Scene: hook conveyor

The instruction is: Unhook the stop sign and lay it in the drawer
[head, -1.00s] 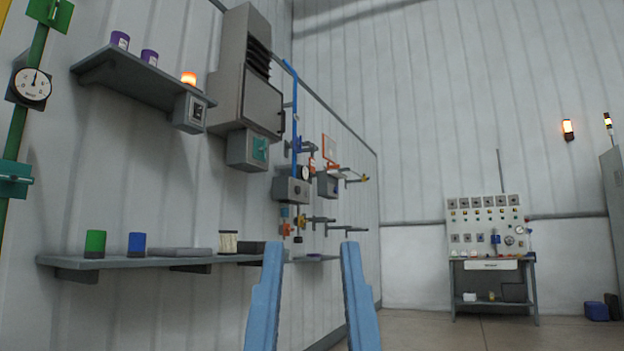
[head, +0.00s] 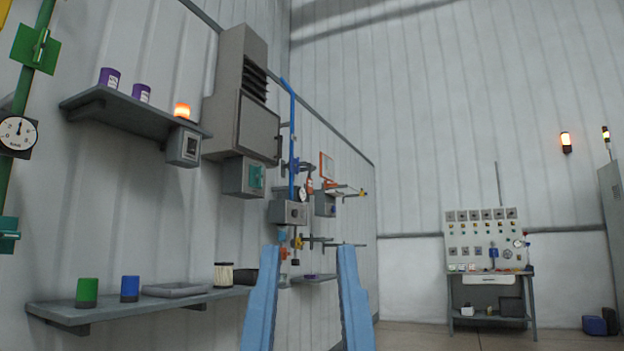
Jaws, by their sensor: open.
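My gripper (head: 306,250) shows at the bottom centre as two light blue fingers, apart and with nothing between them. I make out no stop sign for certain. A small orange-framed panel (head: 326,165) hangs on the left wall, too small to read. Arms like hooks or pegs (head: 340,243) stick out from that wall beyond my fingers. A workbench (head: 505,288) at the far right has a pale, drawer-like front (head: 488,280) under its top, which looks closed. I cannot tell whether it is the task's drawer.
Open floor lies between me and the workbench.

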